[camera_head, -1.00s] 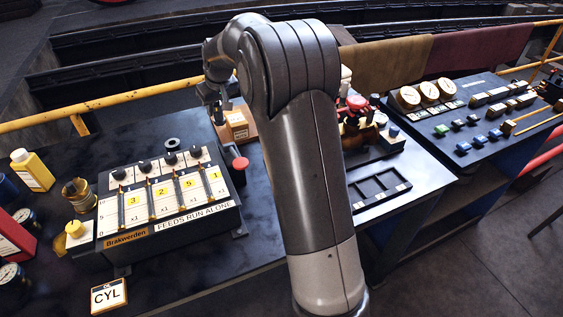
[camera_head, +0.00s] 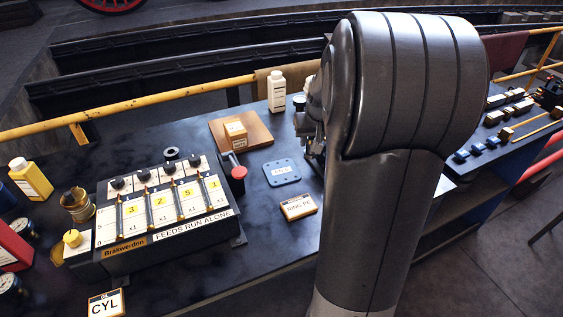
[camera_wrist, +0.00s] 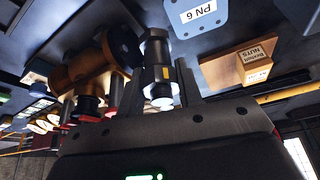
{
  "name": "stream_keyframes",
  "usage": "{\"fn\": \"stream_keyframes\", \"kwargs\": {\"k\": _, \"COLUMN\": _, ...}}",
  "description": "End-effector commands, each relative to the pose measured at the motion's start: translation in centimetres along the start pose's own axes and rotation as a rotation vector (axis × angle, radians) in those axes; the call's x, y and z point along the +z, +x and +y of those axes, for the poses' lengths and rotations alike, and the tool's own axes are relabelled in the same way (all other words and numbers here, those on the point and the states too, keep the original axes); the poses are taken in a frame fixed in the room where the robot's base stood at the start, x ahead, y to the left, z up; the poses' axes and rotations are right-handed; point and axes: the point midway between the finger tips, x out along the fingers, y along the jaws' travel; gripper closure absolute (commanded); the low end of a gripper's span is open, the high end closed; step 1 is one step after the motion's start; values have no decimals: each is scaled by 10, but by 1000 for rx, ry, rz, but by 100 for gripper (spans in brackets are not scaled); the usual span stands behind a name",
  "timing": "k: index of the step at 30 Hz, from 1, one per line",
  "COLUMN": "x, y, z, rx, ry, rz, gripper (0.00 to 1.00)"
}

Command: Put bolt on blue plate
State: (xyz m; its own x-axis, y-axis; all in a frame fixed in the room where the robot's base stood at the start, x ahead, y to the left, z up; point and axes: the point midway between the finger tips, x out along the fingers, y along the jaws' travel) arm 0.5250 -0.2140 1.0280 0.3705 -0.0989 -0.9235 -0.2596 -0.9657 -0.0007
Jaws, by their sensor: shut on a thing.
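The blue plate (camera_head: 281,172) lies flat on the dark bench, left of my gripper (camera_head: 314,150) in the head view. It also shows at the top of the wrist view (camera_wrist: 207,30), with a white "PN 6" label and holes. My gripper is shut on the bolt (camera_wrist: 155,50), a dark metal piece between the fingers in the wrist view. The bolt appears beside the plate in that view and does not seem to touch it. In the head view my arm largely hides the fingers, and I cannot make out the bolt there.
A wooden board (camera_head: 258,130) with a small box (camera_head: 235,132) lies behind the plate. A white bottle (camera_head: 277,93) stands at the back. A "RING PE" card (camera_head: 298,207) lies in front. The feed panel (camera_head: 160,215) with a red knob (camera_head: 239,173) is to the left.

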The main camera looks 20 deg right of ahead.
Motion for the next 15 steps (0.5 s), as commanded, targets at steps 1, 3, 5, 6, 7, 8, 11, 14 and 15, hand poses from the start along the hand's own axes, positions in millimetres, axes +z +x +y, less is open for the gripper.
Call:
{"fn": "stream_keyframes", "kwargs": {"k": 1, "x": -3, "y": 9, "z": -11, "rx": -3, "ry": -5, "rz": -3, "gripper": 100}}
{"fn": "stream_keyframes", "kwargs": {"k": 3, "x": -6, "y": 21, "z": -25, "rx": -2, "ry": -6, "rz": -3, "gripper": 100}}
{"fn": "stream_keyframes", "kwargs": {"k": 5, "x": -10, "y": 31, "z": -37, "rx": -2, "ry": -7, "rz": -3, "gripper": 100}}
{"fn": "stream_keyframes", "kwargs": {"k": 6, "x": -12, "y": 38, "z": -44, "rx": -2, "ry": -7, "rz": -2, "gripper": 100}}
{"fn": "stream_keyframes", "kwargs": {"k": 7, "x": -13, "y": 42, "z": -50, "rx": -2, "ry": -6, "rz": -3, "gripper": 100}}
{"fn": "stream_keyframes", "kwargs": {"k": 8, "x": -14, "y": 47, "z": -54, "rx": -2, "ry": -6, "rz": -3, "gripper": 100}}
{"fn": "stream_keyframes", "kwargs": {"k": 11, "x": -19, "y": 58, "z": -68, "rx": -1, "ry": -4, "rz": -1, "gripper": 100}}
{"fn": "stream_keyframes", "kwargs": {"k": 14, "x": -21, "y": 65, "z": -76, "rx": -1, "ry": -2, "rz": 0, "gripper": 100}}
{"fn": "stream_keyframes", "kwargs": {"k": 15, "x": -22, "y": 66, "z": -77, "rx": -1, "ry": -1, "rz": 1, "gripper": 100}}
